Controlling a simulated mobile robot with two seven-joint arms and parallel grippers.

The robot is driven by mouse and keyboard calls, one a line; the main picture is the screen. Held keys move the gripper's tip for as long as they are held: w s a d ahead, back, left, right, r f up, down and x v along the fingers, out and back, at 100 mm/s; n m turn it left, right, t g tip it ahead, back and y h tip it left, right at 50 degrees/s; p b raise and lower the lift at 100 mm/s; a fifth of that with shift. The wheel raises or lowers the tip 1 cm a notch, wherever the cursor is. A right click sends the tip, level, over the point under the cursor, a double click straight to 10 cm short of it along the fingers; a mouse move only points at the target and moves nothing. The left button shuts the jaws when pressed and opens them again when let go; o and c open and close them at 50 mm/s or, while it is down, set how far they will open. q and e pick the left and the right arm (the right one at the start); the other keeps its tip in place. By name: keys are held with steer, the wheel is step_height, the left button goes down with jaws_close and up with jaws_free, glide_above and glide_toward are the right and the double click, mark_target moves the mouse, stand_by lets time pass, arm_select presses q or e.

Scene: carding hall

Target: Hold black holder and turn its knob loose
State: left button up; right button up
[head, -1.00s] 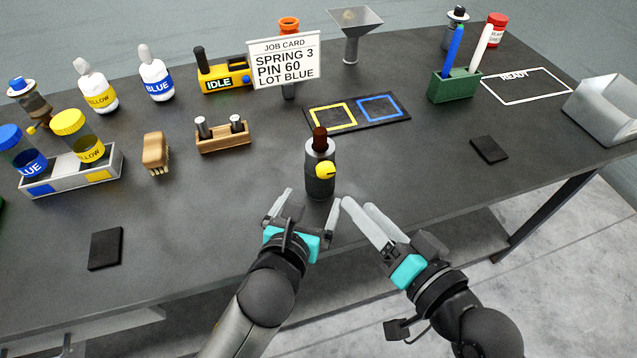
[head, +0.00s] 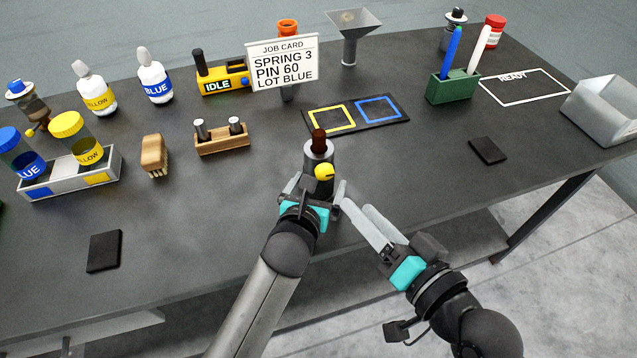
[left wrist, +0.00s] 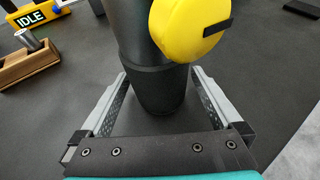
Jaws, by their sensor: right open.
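The black holder (head: 318,158) stands upright near the table's front edge, with a brown top (head: 319,140) and a yellow knob (head: 324,172) on its side. In the left wrist view the holder (left wrist: 155,85) and the knob (left wrist: 188,28), with a dark bar on its face, fill the upper middle. My left gripper (head: 315,188) is open, its fingers on either side of the holder's lower body; gaps show beside the body in the left wrist view (left wrist: 160,95). My right gripper (head: 356,205) is open and empty, just right of the holder and below knob height.
A wooden block with two pins (head: 222,140), a brush (head: 154,156) and a job card (head: 284,62) stand behind and left. A mat with yellow and blue squares (head: 357,115) lies behind the holder. A dark pad (head: 488,151) lies right. Table around the holder is clear.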

arm_select(q)
jaws_close()
stand_by(0.6)
stand_by(0.9)
stand_by(0.4)
